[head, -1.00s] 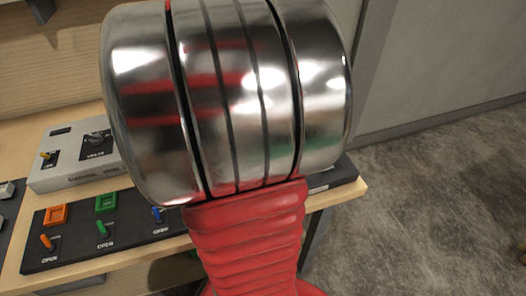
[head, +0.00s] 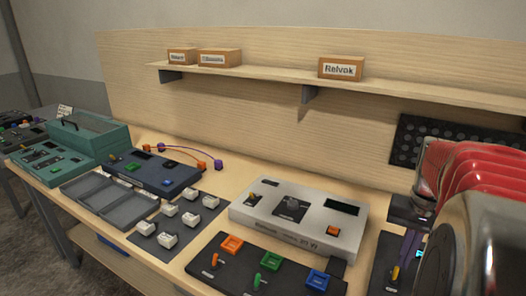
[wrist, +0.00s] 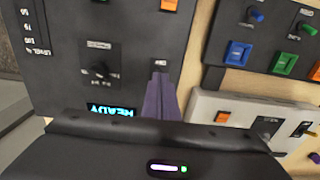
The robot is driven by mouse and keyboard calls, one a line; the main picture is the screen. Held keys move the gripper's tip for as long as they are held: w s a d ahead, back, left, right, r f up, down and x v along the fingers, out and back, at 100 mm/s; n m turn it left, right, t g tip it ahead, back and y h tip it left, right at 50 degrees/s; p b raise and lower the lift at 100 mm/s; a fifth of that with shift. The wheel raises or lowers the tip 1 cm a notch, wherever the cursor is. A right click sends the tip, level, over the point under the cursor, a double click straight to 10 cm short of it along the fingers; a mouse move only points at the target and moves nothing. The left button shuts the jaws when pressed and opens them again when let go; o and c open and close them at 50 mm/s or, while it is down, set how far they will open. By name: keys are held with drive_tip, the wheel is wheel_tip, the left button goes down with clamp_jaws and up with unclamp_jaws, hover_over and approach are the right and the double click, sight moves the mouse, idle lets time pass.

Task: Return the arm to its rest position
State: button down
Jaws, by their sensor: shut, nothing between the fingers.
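My arm shows in the head view at the right edge, with a red ribbed section and a big silver joint. My gripper (head: 406,258) is below it, with its purple fingers pointing down over a dark panel (head: 382,268) at the right end of the bench. In the wrist view my gripper (wrist: 158,76) shows its purple fingers together with nothing between them. I cannot tell whether the fingertips touch the panel.
A grey console (head: 270,226) stands left of my gripper, with a dark switch panel (head: 222,282) before it. White switches (head: 190,219), grey trays (head: 131,209) and a green case (head: 88,138) lie further left. A shelf (head: 270,79) with labelled boxes runs above.

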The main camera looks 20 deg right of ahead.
drive_tip(key=w+a+r+n+t, duration=0.1)
drive_tip(key=a+n, duration=0.4)
drive_tip(key=a, duration=1)
drive_tip(key=a+n+t, duration=0.4)
drive_tip(key=a, duration=1.2)
drive_tip(key=shift+w+a+r+n+t, duration=0.25)
drive_tip(key=shift+w+r+n+t, duration=0.05)
drive_tip(key=shift+w+r+n, duration=0.1)
drive_tip(key=shift+d, duration=0.15)
